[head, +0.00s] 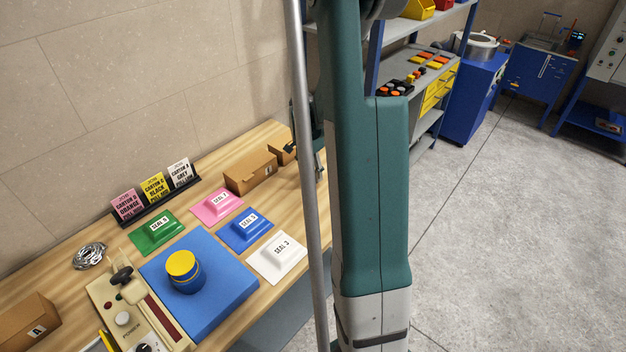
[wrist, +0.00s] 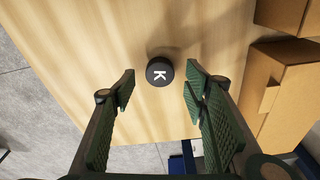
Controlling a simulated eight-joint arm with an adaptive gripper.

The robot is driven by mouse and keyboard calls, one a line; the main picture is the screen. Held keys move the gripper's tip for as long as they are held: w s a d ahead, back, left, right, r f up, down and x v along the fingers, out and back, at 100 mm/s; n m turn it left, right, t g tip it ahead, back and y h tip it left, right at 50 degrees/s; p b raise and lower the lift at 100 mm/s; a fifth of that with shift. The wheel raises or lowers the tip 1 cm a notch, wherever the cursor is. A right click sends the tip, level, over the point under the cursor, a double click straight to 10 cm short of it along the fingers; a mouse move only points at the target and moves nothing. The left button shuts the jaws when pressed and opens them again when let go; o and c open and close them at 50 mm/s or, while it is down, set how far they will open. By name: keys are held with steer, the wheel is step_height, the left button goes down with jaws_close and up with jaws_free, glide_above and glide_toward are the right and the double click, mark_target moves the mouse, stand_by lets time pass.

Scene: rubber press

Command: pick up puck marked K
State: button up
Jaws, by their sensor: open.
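In the wrist view, a small black round puck (wrist: 159,72) with a white letter K lies on the wooden table (wrist: 95,50). My gripper (wrist: 160,90) is open, and its two green padded fingers stand left and right of the puck, apart from it. The wrist view does not show clearly how high the fingers are above the table. In the head view my gripper (head: 318,160) is mostly hidden behind my own arm, and the puck does not show.
A cardboard carton (wrist: 280,95) stands close to the right finger. In the head view, two cartons (head: 250,172) are beside my gripper. A shelf unit (head: 420,75) stands behind.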

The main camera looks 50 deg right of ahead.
mark_target(313, 179)
steer(key=shift+d+f, duration=0.15)
steer(key=shift+f, duration=1.1)
steer(key=c, duration=1)
